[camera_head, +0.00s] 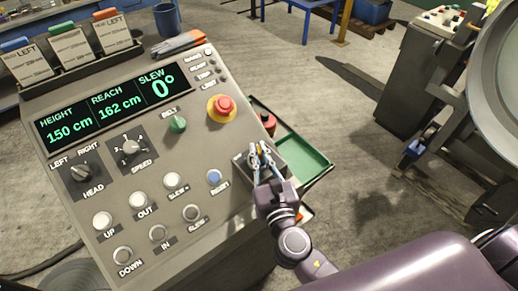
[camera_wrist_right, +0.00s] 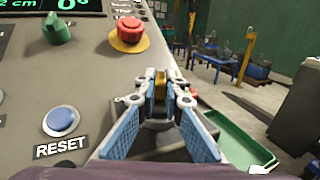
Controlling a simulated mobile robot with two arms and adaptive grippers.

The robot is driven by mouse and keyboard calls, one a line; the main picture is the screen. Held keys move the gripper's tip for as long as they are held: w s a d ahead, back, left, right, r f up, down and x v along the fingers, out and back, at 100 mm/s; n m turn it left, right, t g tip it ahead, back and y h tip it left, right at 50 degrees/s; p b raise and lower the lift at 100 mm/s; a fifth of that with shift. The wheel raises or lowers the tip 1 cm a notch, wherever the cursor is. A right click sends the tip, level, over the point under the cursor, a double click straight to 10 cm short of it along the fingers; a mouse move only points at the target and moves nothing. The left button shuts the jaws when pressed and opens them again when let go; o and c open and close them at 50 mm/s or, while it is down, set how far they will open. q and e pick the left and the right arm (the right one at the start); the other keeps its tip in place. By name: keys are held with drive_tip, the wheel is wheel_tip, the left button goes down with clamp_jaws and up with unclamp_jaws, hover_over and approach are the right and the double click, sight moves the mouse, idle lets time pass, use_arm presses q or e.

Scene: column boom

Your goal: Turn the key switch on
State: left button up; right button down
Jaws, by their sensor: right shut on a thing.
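The key switch (camera_head: 275,170) sits on a dark square plate at the right edge of the sloped control panel, right of the blue RESET button. My right gripper (camera_head: 261,153) is over it, its two blue-padded fingers closed in. In the right wrist view my right gripper (camera_wrist_right: 160,95) has its tips pressed on the brass-coloured key (camera_wrist_right: 160,86), which stands between them. The fingers hide most of the switch face, so I cannot read its position. My left gripper is not in view.
The panel (camera_head: 120,180) carries a red emergency button (camera_head: 222,108), a green BELT knob (camera_head: 178,124), a blue RESET button (camera_head: 214,177) and several white buttons. A lit display (camera_head: 112,104) reads height, reach and slew. A green tray (camera_head: 305,160) hangs beside the right edge.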

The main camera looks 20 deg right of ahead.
drive_tip(key=shift+m+g+h+b, duration=0.45)
drive_tip(key=shift+m+h, duration=1.15)
drive_tip(key=shift+h, duration=1.1)
drive_tip(key=c, duration=2)
unclamp_jaws()
drive_tip(key=shift+c, duration=0.2)
drive_tip(key=shift+s, duration=0.1)
drive_tip(key=v, duration=1.1)
drive_tip(key=shift+s+a, duration=0.2)
drive_tip(key=shift+s, duration=0.15)
drive_tip(key=shift+r, duration=0.1)
